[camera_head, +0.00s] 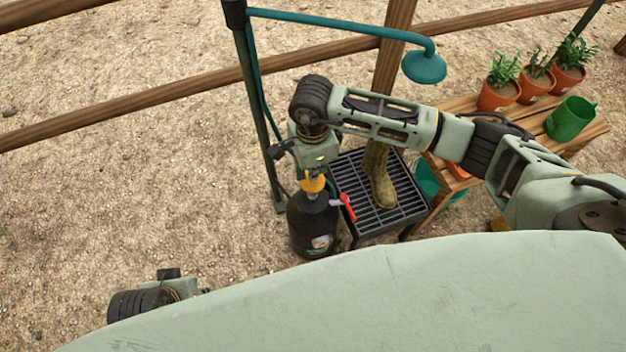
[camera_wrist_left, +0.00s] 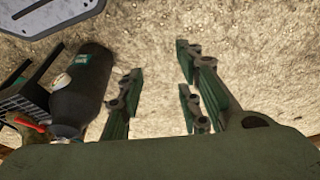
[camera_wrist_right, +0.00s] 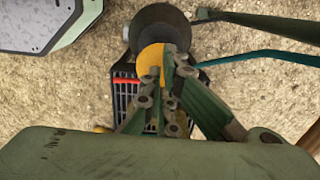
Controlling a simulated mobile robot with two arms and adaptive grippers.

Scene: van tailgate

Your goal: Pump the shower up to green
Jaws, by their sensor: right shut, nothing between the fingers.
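The shower's black pump tank (camera_head: 313,228) stands upright on the gravel, with a yellow pump handle (camera_head: 313,183) on top and a small round gauge or label (camera_head: 320,242) low on its front, too small to read. My right gripper (camera_head: 313,170) is directly above the yellow handle. In the right wrist view its fingers (camera_wrist_right: 170,62) are together and empty, right at the yellow handle (camera_wrist_right: 150,60); I cannot tell whether they touch it. My left gripper (camera_wrist_left: 158,92) is open and empty, beside the tank (camera_wrist_left: 82,88); in the head view its fingers are hidden.
A black grate stand (camera_head: 402,213) holds a boot (camera_head: 380,180). The teal shower head (camera_head: 424,67) hangs from a pole. A wooden bench (camera_head: 455,104) holds potted plants and a green watering can (camera_head: 570,119). Open gravel lies left.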

